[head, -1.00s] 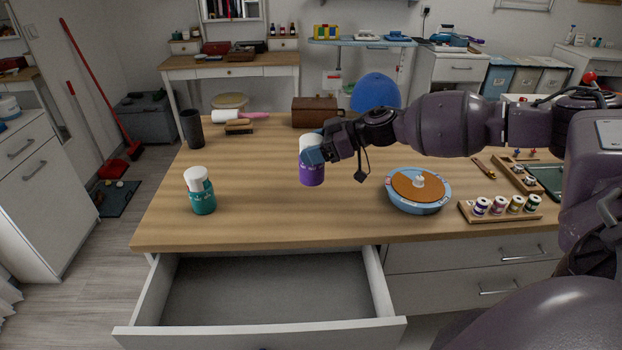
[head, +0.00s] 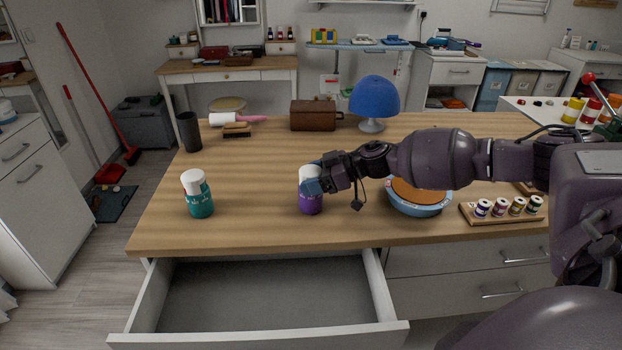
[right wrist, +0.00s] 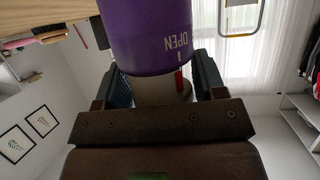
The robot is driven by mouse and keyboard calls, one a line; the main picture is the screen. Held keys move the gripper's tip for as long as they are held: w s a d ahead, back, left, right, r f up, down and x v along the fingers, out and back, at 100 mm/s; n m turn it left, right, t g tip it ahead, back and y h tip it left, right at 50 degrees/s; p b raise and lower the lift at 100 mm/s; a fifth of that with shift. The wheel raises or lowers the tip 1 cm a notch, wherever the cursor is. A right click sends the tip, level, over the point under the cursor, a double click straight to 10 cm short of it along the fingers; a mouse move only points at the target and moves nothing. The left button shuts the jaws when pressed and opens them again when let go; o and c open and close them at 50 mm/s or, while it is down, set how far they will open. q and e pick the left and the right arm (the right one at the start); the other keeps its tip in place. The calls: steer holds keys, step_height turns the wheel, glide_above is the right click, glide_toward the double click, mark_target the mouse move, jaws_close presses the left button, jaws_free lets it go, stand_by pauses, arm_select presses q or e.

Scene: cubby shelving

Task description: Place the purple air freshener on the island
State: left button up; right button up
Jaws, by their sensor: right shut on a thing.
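The purple air freshener (head: 310,202) has a white top and stands upright at the wooden island top (head: 255,225), near its front edge. My right gripper (head: 312,182) is shut on its upper part, coming in from the right. The right wrist view shows the purple body (right wrist: 150,35) and its pale top between the two fingers (right wrist: 163,88). The bottle's base appears at the level of the top, but I cannot tell for sure that it touches. My left gripper is in neither view.
A teal air freshener (head: 198,197) stands to the left. A blue round container (head: 420,209) and a rack of small jars (head: 500,215) are at the right. An open, empty drawer (head: 265,295) juts out in front. A blue lamp (head: 374,98) stands behind.

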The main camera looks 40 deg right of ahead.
steer(key=shift+f, duration=0.1)
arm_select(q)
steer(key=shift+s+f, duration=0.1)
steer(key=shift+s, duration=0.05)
arm_select(e)
steer(key=o, duration=1)
steer(key=shift+d, duration=0.1)
arm_select(q)
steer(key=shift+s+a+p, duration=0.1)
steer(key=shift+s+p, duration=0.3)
steer(key=shift+p, duration=0.25)
arm_select(e)
steer(key=v, duration=1.2)
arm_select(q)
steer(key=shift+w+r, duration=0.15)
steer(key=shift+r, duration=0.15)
